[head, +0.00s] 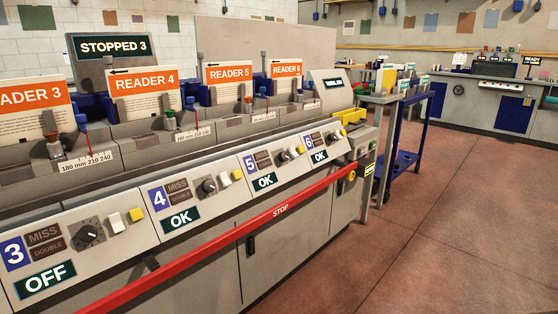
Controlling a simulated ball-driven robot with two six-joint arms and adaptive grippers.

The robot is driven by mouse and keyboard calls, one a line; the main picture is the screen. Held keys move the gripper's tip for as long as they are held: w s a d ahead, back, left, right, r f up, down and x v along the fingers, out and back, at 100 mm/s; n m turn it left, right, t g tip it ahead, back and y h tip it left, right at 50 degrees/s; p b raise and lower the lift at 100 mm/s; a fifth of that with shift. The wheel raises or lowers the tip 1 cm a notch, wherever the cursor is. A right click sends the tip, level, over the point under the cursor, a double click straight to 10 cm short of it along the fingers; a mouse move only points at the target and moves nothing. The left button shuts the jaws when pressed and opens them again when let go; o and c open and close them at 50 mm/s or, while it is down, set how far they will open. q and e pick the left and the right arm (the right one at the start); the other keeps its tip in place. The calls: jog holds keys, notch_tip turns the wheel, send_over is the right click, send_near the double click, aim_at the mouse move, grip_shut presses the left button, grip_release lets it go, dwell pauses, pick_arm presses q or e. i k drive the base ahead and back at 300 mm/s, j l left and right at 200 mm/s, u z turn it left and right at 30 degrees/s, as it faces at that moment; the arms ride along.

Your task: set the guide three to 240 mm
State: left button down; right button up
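At station 3, a scale plate (87,162) reads 180 mm, 210 and 240. Above it stands a guide with a blue knob (82,119) and a thin red pointer (89,146). The pointer's lower end appears to be near the 210 mark; I cannot read it exactly. The card behind reads READER 3 (35,95). The sign above reads STOPPED 3 (113,47). Neither of my grippers is in view.
The station 3 panel has a dial (87,235), switches and an OFF display (45,278). Stations 4, 5 and 6 show OK. A red STOP bar (215,245) runs along the machine's front. A blue cart (402,165) stands at its far end. Open floor lies right.

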aim_at(81, 120)
jog(key=u, duration=0.4)
jog(key=k+u, duration=0.15)
jog(key=u, duration=0.6)
jog(key=k+j, duration=0.05)
